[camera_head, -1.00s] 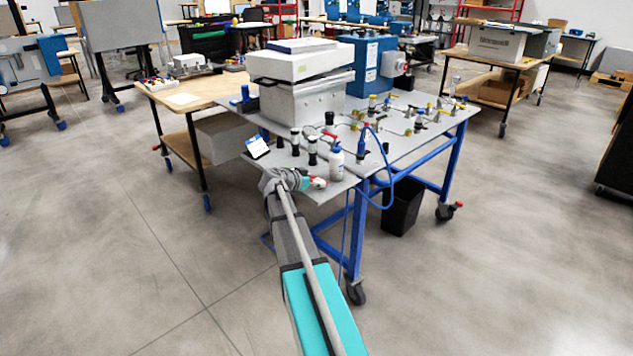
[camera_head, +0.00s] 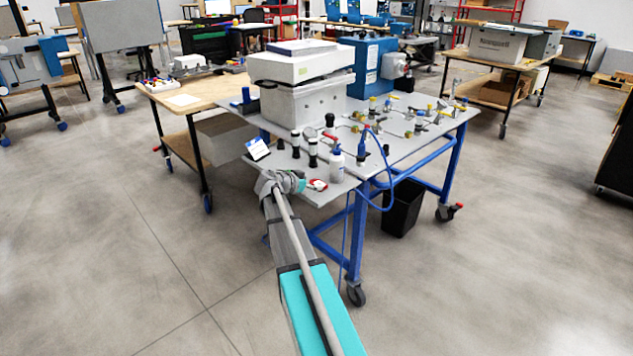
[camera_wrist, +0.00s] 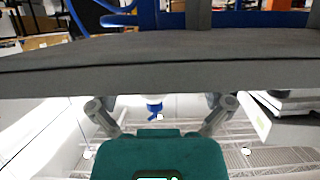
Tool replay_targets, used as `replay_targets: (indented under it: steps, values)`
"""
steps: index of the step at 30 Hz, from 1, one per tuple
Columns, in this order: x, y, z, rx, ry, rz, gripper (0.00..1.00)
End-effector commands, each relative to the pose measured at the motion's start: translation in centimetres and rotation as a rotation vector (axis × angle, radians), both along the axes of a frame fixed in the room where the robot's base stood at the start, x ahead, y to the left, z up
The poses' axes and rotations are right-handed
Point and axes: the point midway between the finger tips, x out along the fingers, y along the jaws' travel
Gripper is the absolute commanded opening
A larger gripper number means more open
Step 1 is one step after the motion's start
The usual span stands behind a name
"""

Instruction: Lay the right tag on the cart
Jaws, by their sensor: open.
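The red-and-white tag (camera_head: 317,185) lies on the front corner of the grey cart top (camera_head: 330,196) in the head view. It looks flat, but is too small to read. My gripper (camera_head: 298,184) is just left of the tag, low over the cart's front edge, and looks apart from it. In the wrist view my gripper (camera_wrist: 160,112) has its two fingers spread wide with no tag seen between them. The tag cannot be made out in the wrist view.
A white bottle (camera_head: 336,163) with a blue top stands behind the tag. Black-and-white cylinders (camera_head: 312,152) and a white card on a stand (camera_head: 257,149) are close by. A blue hose (camera_head: 388,180) loops over the cart's side. Open floor lies left and front.

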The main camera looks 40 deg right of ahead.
Motion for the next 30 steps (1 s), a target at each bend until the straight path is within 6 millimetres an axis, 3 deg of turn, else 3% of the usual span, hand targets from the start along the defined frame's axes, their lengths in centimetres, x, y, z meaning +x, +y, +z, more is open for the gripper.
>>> replay_targets:
  steps: [15, 21, 30]
  values:
    - [-0.7, 7.5, 3.4, -0.001, 0.0, 0.001, 1.0]
    - [-0.8, 9.0, 3.9, -0.001, 0.0, 0.0, 1.0]
    - [-0.8, 9.4, 4.0, -0.001, -0.001, -0.001, 1.0]
